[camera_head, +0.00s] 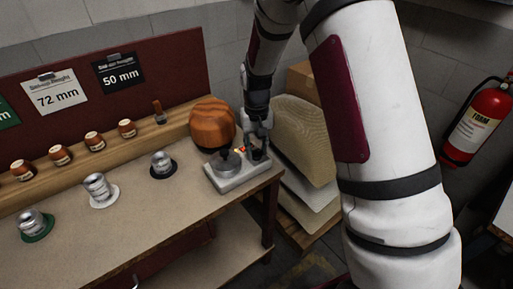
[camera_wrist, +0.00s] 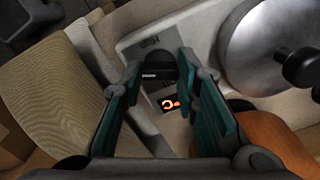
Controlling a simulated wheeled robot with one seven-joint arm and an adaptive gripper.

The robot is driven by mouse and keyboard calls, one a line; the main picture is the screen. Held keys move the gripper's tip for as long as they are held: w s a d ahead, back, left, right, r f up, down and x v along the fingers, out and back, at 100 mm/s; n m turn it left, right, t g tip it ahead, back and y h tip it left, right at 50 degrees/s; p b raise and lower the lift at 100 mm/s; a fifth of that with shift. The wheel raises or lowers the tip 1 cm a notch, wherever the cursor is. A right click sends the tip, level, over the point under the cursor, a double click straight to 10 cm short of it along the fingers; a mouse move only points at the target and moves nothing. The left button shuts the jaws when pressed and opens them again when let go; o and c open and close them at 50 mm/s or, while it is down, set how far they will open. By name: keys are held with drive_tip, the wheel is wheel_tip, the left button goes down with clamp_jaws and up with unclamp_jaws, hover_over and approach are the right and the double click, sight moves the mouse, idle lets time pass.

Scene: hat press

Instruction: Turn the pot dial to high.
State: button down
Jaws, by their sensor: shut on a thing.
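The pot unit's pale base (camera_head: 240,180) stands at the right end of the workbench, and it carries a round metal pot with a lid and dark knob (camera_head: 226,160). My gripper (camera_head: 257,137) reaches down from above to the right side of the base. In the wrist view my gripper (camera_wrist: 162,66) has its teal-padded fingers on both sides of the black dial (camera_wrist: 156,75) and is shut on it. A light mark on the dial points left in that view. An orange-red display (camera_wrist: 174,103) glows beside the dial; its reading is unclear. The lidded pot (camera_wrist: 262,45) is at right.
A wooden head-shaped block (camera_head: 212,122) stands just behind the pot. Stacked pale sheets (camera_head: 303,140) lean beyond the bench's right edge. Metal cans (camera_head: 98,188) on coloured discs and small brown pots (camera_head: 94,141) occupy the left. The bench front is clear.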

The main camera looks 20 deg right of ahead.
sight(257, 151)
drive_tip(key=m, duration=0.6)
drive_tip(key=shift+m+p, duration=0.3)
drive_tip(key=m+p, duration=0.1)
drive_tip(key=m, duration=0.5)
drive_tip(key=shift+m, duration=0.3)
drive_tip(key=c, duration=1.2)
unclamp_jaws()
drive_tip(key=shift+c, duration=0.2)
drive_tip(key=shift+r, duration=0.1)
wheel_tip(257, 151, up, 12)
